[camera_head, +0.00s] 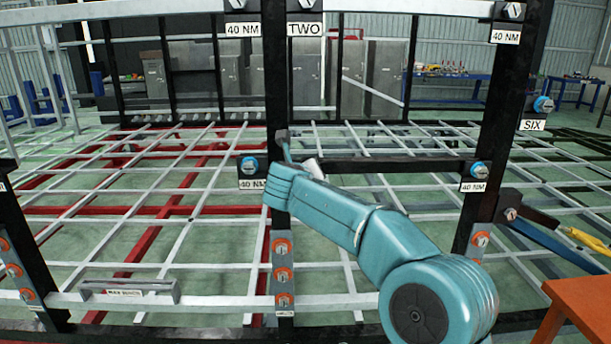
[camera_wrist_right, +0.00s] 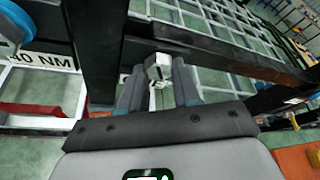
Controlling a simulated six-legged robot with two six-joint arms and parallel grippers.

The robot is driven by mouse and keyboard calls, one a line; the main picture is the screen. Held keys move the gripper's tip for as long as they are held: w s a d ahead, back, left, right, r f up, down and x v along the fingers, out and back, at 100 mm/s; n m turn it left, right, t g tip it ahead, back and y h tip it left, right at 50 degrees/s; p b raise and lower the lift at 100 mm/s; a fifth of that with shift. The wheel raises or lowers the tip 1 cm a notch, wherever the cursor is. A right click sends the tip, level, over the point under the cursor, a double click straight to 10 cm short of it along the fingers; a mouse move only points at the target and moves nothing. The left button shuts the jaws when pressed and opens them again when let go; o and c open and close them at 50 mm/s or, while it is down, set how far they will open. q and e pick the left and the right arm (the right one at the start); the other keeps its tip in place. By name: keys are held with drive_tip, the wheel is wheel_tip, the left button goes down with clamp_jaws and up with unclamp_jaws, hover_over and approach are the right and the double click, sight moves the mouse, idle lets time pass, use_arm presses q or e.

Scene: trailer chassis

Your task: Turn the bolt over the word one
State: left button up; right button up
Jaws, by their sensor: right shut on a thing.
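My right gripper (camera_wrist_right: 158,88) has its two fingers on either side of a grey bolt head (camera_wrist_right: 157,66) on the black frame, and is shut on it. In the head view my right gripper (camera_head: 285,146) is at the middle black post (camera_head: 278,80), and my teal forearm covers part of the post and crossbar. The word one cannot be read; that spot is hidden. My left gripper is not in view.
A blue-ringed bolt (camera_head: 249,165) sits over a 40 NM label (camera_head: 252,184) just left of my gripper; another is at the right post (camera_head: 478,169). Orange-ringed bolts (camera_head: 282,247) run down the middle post. An orange surface (camera_head: 580,305) is at lower right.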

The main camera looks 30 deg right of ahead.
drive_tip(key=shift+f, duration=0.25)
drive_tip(key=o, duration=0.8)
drive_tip(key=shift+c, duration=0.2)
drive_tip(key=o, duration=0.3)
drive_tip(key=shift+s+r, duration=0.1)
drive_tip(key=shift+r, duration=0.1)
drive_tip(key=b+v, duration=0.1)
drive_tip(key=v, duration=1.5)
drive_tip(key=shift+a, duration=0.2)
